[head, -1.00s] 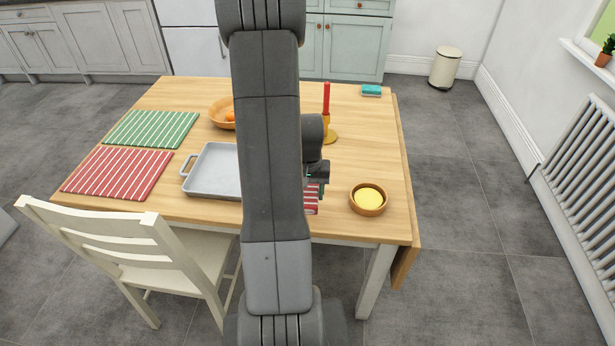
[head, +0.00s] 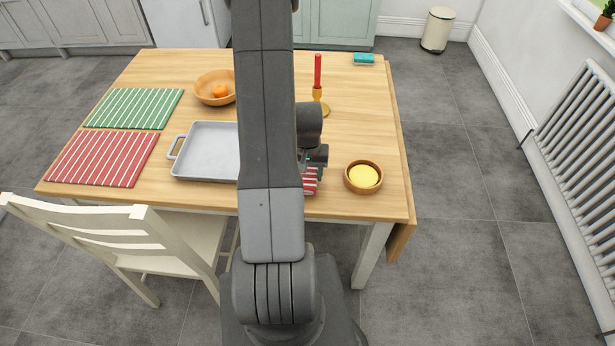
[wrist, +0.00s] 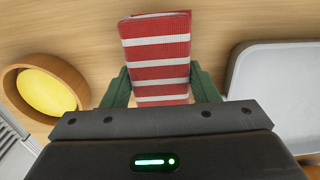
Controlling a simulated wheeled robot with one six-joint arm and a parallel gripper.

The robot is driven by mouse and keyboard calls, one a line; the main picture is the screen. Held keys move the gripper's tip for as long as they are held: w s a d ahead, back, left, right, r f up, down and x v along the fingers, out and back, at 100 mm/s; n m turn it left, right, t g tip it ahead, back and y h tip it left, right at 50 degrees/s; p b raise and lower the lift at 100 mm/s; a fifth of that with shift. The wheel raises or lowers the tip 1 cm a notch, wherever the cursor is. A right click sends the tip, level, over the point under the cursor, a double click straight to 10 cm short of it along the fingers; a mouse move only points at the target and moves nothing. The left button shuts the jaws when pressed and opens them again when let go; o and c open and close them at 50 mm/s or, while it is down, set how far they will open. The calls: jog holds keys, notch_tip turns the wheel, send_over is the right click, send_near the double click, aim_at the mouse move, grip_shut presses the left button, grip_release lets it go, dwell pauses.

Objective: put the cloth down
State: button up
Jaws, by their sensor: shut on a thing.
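The cloth (wrist: 156,50) is red with white stripes and folded into a small pad. In the wrist view it sits between the two green fingers of my gripper (wrist: 160,88), which is shut on it. In the head view a small striped part of the cloth (head: 311,181) shows beside my arm, near the table's front edge. My gripper (head: 314,165) is partly hidden there by my arm. The wooden table top (head: 350,115) lies beneath; I cannot tell whether the cloth touches it.
A bowl with yellow contents (head: 363,177) stands right of the cloth. A grey tray (head: 205,155) is to its left. A red candle in a holder (head: 318,85), an orange bowl (head: 211,88), a sponge (head: 363,59) and striped mats (head: 103,158) are also on the table. A chair (head: 110,235) stands in front.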

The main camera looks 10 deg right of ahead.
aim_at(308, 172)
jog(key=shift+f, duration=1.25)
jog(key=shift+f, duration=0.15)
jog(key=shift+f, duration=0.1)
jog(key=o, duration=1)
jog(key=shift+c, duration=0.2)
jog(key=shift+r, duration=0.25)
notch_tip(308, 172, up, 12)
jog(key=shift+b, duration=0.5)
notch_tip(308, 172, down, 12)
jog(key=shift+f+p, duration=0.25)
jog(key=shift+p, duration=0.1)
jog(key=shift+r, duration=0.15)
